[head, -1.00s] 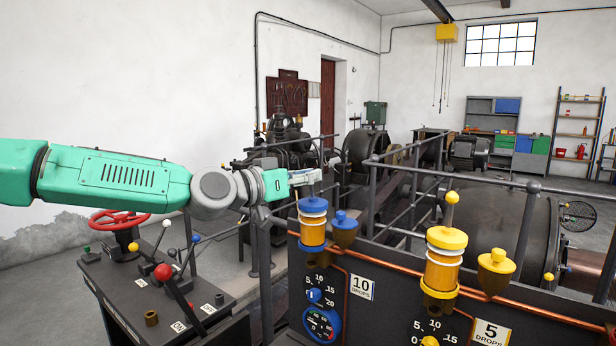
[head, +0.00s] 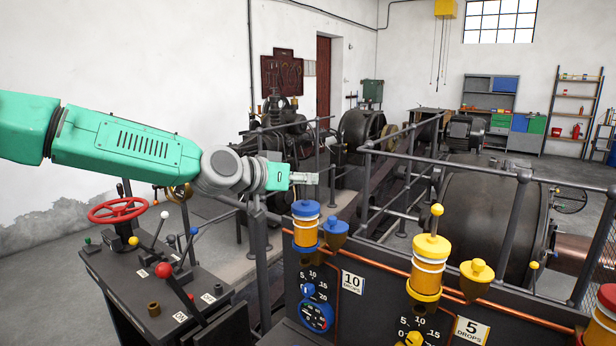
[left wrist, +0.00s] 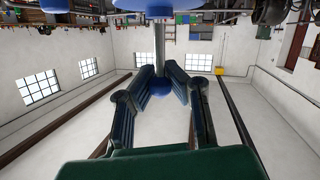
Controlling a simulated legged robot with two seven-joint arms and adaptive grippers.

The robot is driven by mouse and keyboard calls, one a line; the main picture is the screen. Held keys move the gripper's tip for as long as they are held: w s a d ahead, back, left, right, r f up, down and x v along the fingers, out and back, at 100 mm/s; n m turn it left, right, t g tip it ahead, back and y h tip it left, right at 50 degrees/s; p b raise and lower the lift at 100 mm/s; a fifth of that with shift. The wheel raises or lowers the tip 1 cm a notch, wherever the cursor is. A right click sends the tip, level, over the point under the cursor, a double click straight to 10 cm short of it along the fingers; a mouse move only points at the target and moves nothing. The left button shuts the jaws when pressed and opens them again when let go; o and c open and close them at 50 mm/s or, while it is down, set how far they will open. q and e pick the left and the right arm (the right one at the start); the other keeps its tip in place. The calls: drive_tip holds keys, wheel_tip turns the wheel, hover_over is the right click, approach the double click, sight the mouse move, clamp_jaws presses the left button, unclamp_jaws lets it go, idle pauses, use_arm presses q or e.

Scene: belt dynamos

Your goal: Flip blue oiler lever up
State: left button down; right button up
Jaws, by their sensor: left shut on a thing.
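The blue oiler (head: 306,230) has a blue cap and an amber glass body, on the front panel in the head view. My left gripper (head: 306,178) is just above its cap. In the left wrist view, a blue knob (left wrist: 158,87) on a grey stem sits between the two fingers, which are shut on it. It is the blue oiler lever; in the head view the gripper hides it, so its exact tilt is hard to tell. My right gripper is not in view.
A yellow oiler (head: 428,265) with an upright yellow lever (head: 436,214) stands to the right. A red oiler (head: 604,310) shows at the right edge. A control desk (head: 150,290) with a red handwheel (head: 118,210) is at the left. Grey railings (head: 450,163) run behind the oilers.

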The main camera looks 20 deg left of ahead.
use_arm(q)
drive_tip(key=c, duration=1.5)
unclamp_jaws()
drive_tip(key=shift+a, duration=0.1)
drive_tip(key=shift+o, duration=0.2)
drive_tip(key=shift+a, duration=0.1)
drive_tip(key=shift+a, duration=0.1)
drive_tip(key=shift+s+a+r, duration=0.1)
drive_tip(key=shift+s+a, duration=0.05)
drive_tip(key=shift+s, duration=0.05)
drive_tip(key=v, duration=1.1)
drive_tip(key=shift+a, duration=0.2)
drive_tip(key=shift+s+d, duration=0.1)
drive_tip(key=shift+f, duration=0.2)
